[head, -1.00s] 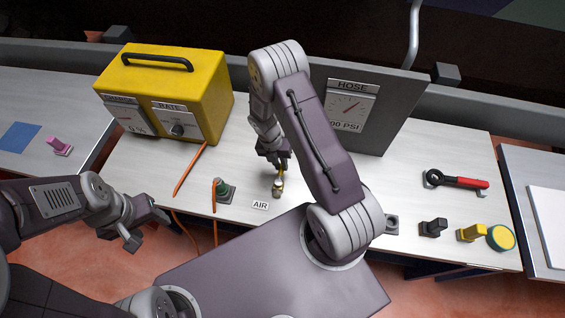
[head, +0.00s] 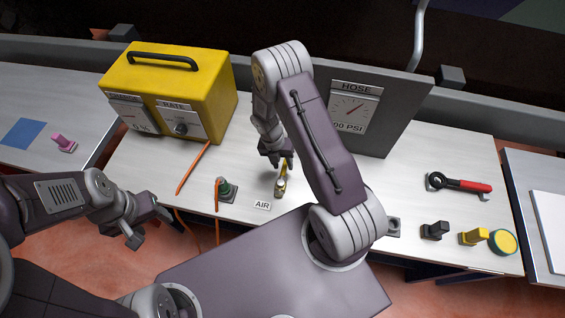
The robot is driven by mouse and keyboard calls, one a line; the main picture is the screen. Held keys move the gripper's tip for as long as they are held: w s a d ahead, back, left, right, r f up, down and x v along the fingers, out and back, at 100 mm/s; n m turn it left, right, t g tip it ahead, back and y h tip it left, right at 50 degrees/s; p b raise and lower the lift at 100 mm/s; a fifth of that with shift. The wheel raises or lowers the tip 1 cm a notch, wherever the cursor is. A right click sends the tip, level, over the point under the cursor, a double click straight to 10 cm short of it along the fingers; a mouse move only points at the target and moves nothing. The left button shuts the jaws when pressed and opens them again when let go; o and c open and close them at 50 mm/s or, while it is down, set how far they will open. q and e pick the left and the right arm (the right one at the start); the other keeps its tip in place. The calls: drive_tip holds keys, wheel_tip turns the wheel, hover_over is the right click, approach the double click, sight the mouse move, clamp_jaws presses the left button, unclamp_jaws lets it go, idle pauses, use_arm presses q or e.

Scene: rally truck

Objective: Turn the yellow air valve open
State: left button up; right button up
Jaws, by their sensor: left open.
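The small brass air valve (head: 280,189) with a yellow handle stands on the white bench, just behind the AIR label (head: 262,205). My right gripper (head: 284,167) reaches down from above, with its fingertips at the yellow handle. The fingers partly cover the handle, so I cannot tell whether they grip it or which way the handle points. My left gripper (head: 150,224) is open and empty. It is in front of the bench at the left, well apart from the valve.
A green-topped fitting (head: 226,188) with orange hoses is left of the valve. The yellow machine (head: 170,85) stands behind it. The HOSE gauge panel (head: 385,108) stands behind my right arm.

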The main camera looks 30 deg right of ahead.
wheel_tip(320, 180, up, 9)
drive_tip(key=w+a+b, duration=0.1)
drive_tip(key=shift+a, duration=0.2)
drive_tip(key=shift+f, duration=0.1)
drive_tip(key=s+a+r+m+t+y+b, duration=0.1)
drive_tip(key=s+m+b, duration=0.2)
drive_tip(key=m, duration=1.1)
drive_tip(key=s+a+r+m+t+y+b, duration=0.1)
drive_tip(key=s+a+m+b, duration=0.1)
drive_tip(key=s+m, duration=0.6)
drive_tip(key=m+b, duration=0.1)
drive_tip(key=m, duration=0.5)
drive_tip(key=shift+a+r+m+t+b, duration=0.15)
drive_tip(key=shift+a+m+t+b, duration=0.1)
drive_tip(key=shift+m+t+b, duration=0.1)
